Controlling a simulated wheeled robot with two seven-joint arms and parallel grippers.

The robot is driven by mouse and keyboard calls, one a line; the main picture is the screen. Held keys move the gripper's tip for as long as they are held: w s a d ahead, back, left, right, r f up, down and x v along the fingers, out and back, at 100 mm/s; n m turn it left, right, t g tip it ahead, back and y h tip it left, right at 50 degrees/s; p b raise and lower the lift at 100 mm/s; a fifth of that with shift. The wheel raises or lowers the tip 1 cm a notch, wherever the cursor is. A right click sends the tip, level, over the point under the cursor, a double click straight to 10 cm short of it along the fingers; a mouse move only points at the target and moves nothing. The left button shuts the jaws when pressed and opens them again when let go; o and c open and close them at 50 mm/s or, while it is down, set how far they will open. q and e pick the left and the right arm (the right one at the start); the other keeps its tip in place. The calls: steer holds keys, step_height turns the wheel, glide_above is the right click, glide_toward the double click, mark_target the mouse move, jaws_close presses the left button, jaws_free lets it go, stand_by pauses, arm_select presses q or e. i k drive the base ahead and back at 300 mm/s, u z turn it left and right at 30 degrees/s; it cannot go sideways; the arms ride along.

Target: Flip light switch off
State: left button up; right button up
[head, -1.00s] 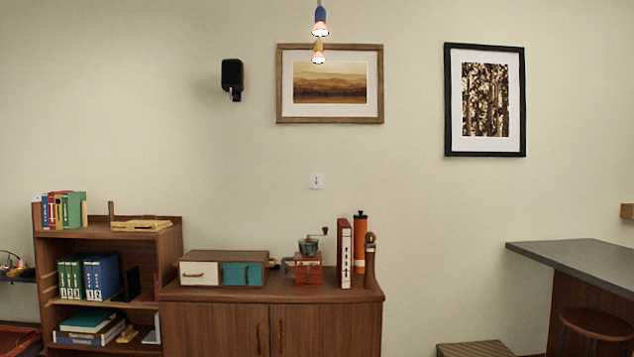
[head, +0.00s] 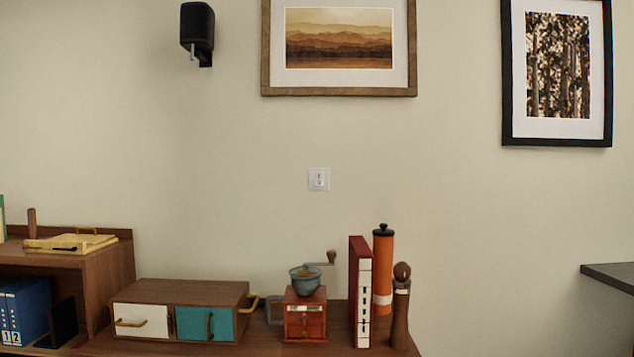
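A small white light switch (head: 319,179) with a dark toggle mark sits on the beige wall in the head view. It is just right of the picture's middle, below the brown-framed landscape picture and above the wooden cabinet. The toggle is too small to tell its position for sure. Neither of my grippers shows in the head view.
Below the switch, the cabinet top (head: 262,345) holds a small drawer box (head: 185,292), a red coffee grinder (head: 305,315), a red binder (head: 360,290), an orange canister (head: 382,270) and a wooden mill (head: 400,305). A dark counter (head: 610,275) juts in at right. The wall around the switch is clear.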

mark_target(318, 176)
steer(key=u, duration=0.6)
steer(key=i, duration=0.55)
steer(key=u, duration=0.65)
steer(key=i, duration=0.8)
steer(key=z, duration=0.35)
